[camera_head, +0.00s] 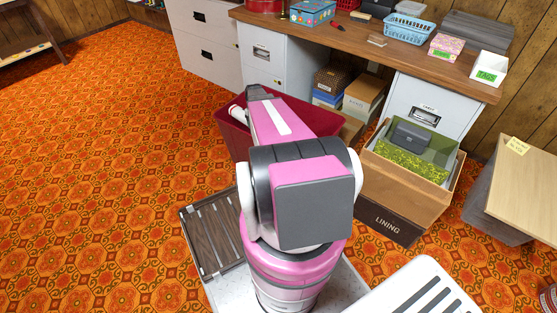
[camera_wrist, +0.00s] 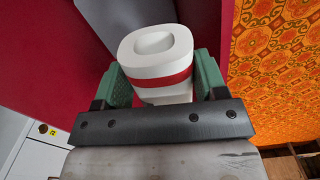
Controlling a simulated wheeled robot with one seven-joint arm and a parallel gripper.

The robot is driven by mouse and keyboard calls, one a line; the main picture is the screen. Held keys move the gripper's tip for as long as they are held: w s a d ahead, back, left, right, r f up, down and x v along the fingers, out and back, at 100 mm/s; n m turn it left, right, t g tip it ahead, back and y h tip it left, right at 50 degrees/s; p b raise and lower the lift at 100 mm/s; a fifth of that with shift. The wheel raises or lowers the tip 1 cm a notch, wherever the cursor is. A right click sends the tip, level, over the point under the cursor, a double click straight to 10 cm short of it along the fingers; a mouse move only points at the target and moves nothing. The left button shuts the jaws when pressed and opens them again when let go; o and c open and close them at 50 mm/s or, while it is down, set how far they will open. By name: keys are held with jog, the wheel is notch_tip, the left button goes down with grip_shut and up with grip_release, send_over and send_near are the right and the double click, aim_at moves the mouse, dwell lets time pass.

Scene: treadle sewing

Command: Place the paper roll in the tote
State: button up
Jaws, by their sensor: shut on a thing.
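The paper roll (camera_wrist: 155,48) is white with a red band and an open hollow end facing the wrist camera. My gripper (camera_wrist: 162,78) is shut on it, with a green finger pad against each side. The dark red tote (camera_head: 230,136) stands on the carpet in front of the desk in the head view. Its red walls (camera_wrist: 35,75) surround the roll in the wrist view, but I cannot tell how high the roll is above the tote floor.
A wooden desk (camera_head: 370,45) on grey filing cabinets stands behind the tote. Boxes (camera_head: 362,97) fill the space below it. A brown box marked LINING (camera_head: 388,222) with an open box above stands right. The carpet (camera_head: 90,150) at left is clear.

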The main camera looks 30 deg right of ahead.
jog(key=s+d+f+n, duration=0.1)
jog(key=s+d+f, duration=0.2)
jog(key=f, duration=0.7)
jog(key=s+d+f+n, duration=0.1)
jog(key=s+d+f, duration=0.15)
jog(key=f, duration=0.75)
jog(key=d+f, duration=0.2)
jog(key=d, duration=0.1)
jog(key=d+f, duration=0.3)
jog(key=d, duration=0.1)
jog(key=d+f, duration=0.2)
jog(key=d, duration=0.2)
jog(key=shift+w+d+f, duration=0.1)
jog(key=shift+d+f, duration=0.1)
jog(key=shift+f, duration=2.1)
jog(key=shift+f, duration=0.2)
jog(key=o, duration=1)
jog(key=shift+o, duration=0.2)
jog(key=shift+r, duration=0.15)
notch_tip(320, 180, up, 12)
